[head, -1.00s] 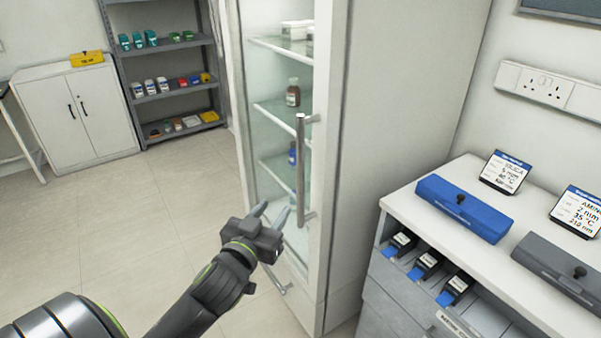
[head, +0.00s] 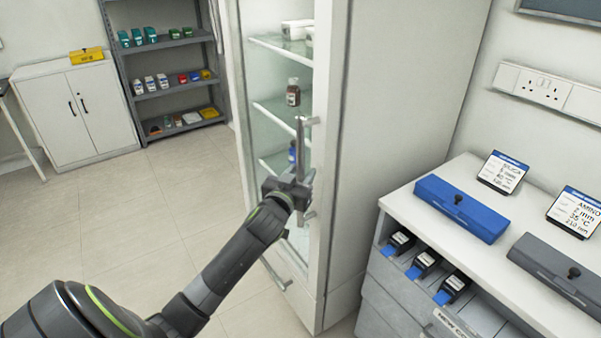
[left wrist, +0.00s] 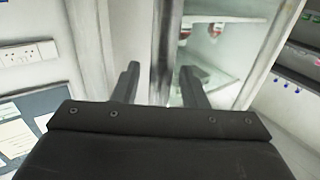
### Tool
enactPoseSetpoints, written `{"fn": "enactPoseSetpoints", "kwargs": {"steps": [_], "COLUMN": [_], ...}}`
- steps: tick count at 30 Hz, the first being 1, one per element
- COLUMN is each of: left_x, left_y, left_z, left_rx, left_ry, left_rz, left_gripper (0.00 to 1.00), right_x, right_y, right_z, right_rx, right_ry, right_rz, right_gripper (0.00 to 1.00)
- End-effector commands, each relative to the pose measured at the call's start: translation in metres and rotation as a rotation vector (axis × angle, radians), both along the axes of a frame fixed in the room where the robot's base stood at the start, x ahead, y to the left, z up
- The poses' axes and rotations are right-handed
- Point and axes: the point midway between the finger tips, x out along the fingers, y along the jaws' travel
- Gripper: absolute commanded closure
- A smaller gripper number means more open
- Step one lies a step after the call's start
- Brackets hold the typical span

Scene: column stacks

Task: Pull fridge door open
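The fridge is tall and white with a glass door (head: 272,90), which appears closed. Its vertical metal handle (head: 300,143) stands off the right side of the door. My left gripper (head: 290,182) is at the lower half of the handle and covers part of it. In the left wrist view, the handle (left wrist: 166,45) runs between the two spread fingers of the left gripper (left wrist: 159,82), with a gap visible to each side. The fingers look open around the bar, not clamped on it. My right gripper is in neither view.
A white counter with drawers (head: 375,290) stands to the right of the fridge, bearing a blue case (head: 462,208) and a grey case (head: 560,275). A white cabinet (head: 80,115) and grey shelves (head: 175,98) stand at the back left. The floor (head: 130,220) left of the fridge is clear.

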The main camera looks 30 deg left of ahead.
Motion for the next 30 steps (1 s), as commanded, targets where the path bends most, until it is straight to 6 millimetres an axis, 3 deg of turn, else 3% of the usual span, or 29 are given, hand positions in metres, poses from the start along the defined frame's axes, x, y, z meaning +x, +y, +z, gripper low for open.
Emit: {"fn": "enactPoseSetpoints", "kwargs": {"steps": [10,19,30], "left_x": [0.003,0.0028,0.0028], "left_y": [0.0005,0.0006,0.0031], "left_z": [-0.0003,-0.0003,-0.0006], "left_rx": [0.0,0.0,0.003], "left_ry": [0.0,0.0,0.003], "left_rz": [0.0,0.0,-0.008], "left_gripper": [0.61,1.0,1.0], "right_x": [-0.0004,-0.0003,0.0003], "right_y": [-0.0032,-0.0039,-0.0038], "right_z": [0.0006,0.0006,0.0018], "right_rx": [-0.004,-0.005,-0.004], "right_ry": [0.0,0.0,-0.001], "right_rz": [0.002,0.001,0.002], "right_gripper": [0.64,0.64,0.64]}}
